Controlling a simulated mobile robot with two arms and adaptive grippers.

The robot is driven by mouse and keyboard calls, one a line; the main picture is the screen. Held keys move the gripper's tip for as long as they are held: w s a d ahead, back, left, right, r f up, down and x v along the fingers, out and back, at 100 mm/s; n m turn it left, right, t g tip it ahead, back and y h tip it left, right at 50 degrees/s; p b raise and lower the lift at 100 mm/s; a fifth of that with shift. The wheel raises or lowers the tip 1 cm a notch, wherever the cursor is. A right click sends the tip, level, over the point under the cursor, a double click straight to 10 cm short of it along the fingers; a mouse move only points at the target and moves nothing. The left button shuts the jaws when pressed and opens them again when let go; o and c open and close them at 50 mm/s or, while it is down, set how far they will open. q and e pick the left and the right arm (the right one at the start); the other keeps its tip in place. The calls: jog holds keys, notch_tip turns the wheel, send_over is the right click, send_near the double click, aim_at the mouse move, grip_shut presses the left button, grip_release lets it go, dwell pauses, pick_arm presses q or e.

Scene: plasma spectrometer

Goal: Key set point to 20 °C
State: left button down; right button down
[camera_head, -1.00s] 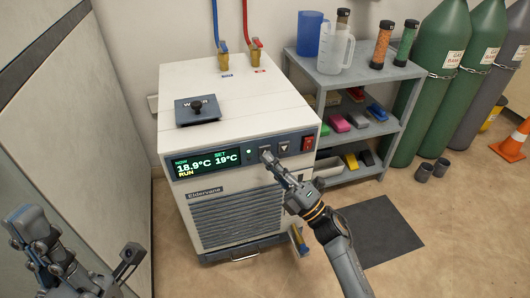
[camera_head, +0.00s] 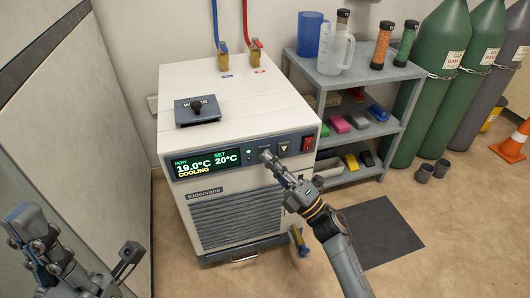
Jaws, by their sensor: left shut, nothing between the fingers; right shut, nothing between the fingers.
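The chiller (camera_head: 240,107) is a white box with a dark front panel. Its display (camera_head: 206,163) reads NOW 19.0°C, SET 20°C and COOLING in yellow. My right gripper (camera_head: 266,154) is shut and empty, its fingertips at the panel button just right of the small green light; they cover that button, and I cannot tell whether they press it. A down-arrow button (camera_head: 283,148) and a red switch (camera_head: 307,143) sit further right on the panel. My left gripper (camera_head: 78,276) is low at the left, away from the chiller, shut and empty.
A grey shelf (camera_head: 352,75) with jugs, jars and coloured boxes stands right of the chiller. Green gas cylinders (camera_head: 432,80) and an orange cone (camera_head: 514,143) are further right. A dark mat (camera_head: 380,230) lies on the floor. A pale panel (camera_head: 75,120) rises at left.

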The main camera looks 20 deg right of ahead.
dwell(0.3)
jog(key=shift+s+p, duration=0.35)
jog(key=shift+s, duration=0.45)
jog(key=s+p, duration=0.1)
jog(key=s, duration=0.4)
jog(key=shift+d+p, duration=0.15)
jog(key=shift+p, duration=0.2)
dwell(0.4)
